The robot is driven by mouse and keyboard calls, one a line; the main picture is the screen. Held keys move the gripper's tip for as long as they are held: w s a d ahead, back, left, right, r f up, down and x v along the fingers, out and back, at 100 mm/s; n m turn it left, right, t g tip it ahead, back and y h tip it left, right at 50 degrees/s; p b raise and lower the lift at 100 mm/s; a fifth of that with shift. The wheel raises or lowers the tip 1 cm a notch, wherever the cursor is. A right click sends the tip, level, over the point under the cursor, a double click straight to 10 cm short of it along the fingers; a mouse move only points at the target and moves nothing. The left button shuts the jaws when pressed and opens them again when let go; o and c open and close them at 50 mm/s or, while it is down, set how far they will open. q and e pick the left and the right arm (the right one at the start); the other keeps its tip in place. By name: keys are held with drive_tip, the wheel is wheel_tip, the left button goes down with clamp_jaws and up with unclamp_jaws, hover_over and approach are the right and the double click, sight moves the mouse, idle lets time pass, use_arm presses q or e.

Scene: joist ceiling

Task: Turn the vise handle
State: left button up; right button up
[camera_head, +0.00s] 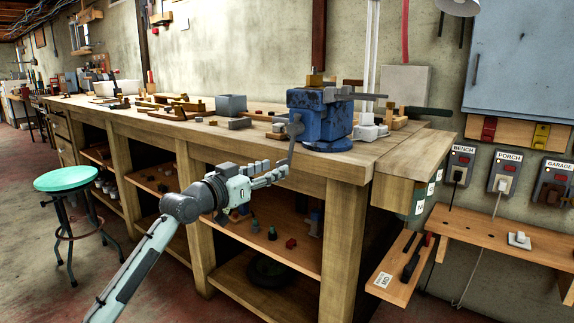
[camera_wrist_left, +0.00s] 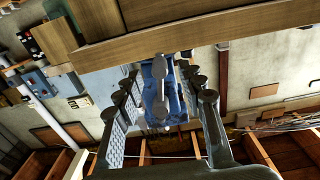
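The blue vise (camera_head: 322,122) is mounted on the workbench top near its right front corner. Its grey handle (camera_head: 292,146) hangs down at the front left of the vise, with its lower end past the bench edge. My left gripper (camera_head: 282,170) is beside the lower end of the handle, below the bench top. In the left wrist view the gripper (camera_wrist_left: 162,88) is open, with a finger on each side. The handle (camera_wrist_left: 161,88) appears between the fingers with gaps on both sides, the blue vise behind it. Contact cannot be confirmed. My right gripper is out of view.
The wooden workbench (camera_head: 335,174) has open shelves below, close to my left arm. A grey box (camera_head: 232,104) and wooden tools lie on top. A green stool (camera_head: 66,178) stands at left. Switch boxes (camera_head: 503,172) and a low shelf (camera_head: 495,238) are at right.

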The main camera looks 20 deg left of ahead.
use_arm(q)
drive_tip(key=x, duration=0.6)
drive_tip(key=shift+c, duration=0.6)
clamp_jaws()
